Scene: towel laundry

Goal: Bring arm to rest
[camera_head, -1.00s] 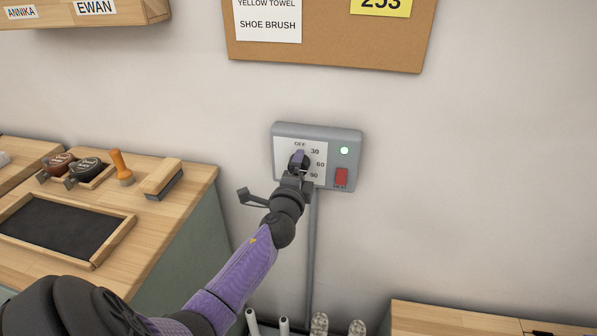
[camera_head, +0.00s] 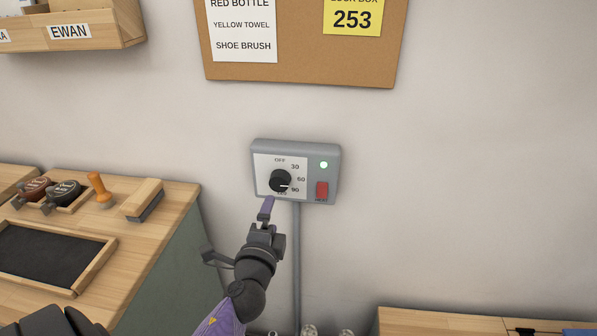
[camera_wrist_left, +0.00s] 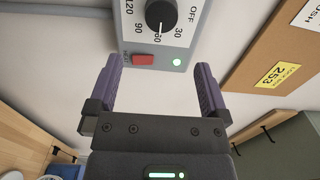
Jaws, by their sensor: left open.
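My left gripper (camera_head: 266,212) is just below the grey timer box (camera_head: 330,160) on the wall, apart from its black knob (camera_head: 279,181). In the left wrist view the gripper's two purple fingers (camera_wrist_left: 157,68) stand wide apart with nothing between them. The knob (camera_wrist_left: 160,14) lies beyond the fingertips there, its white mark pointing near 60. A green light (camera_head: 323,165) is lit above a red switch (camera_head: 321,190) on the box. My right gripper is not in view.
A wooden-topped counter (camera_head: 165,218) at the left holds a brush (camera_head: 143,200), an orange-handled stamp (camera_head: 100,190) and a dark framed tray (camera_head: 98,262). A cork board (camera_head: 300,68) hangs above the box. Another wooden surface (camera_head: 430,322) is at lower right. A conduit (camera_head: 296,260) runs down the wall.

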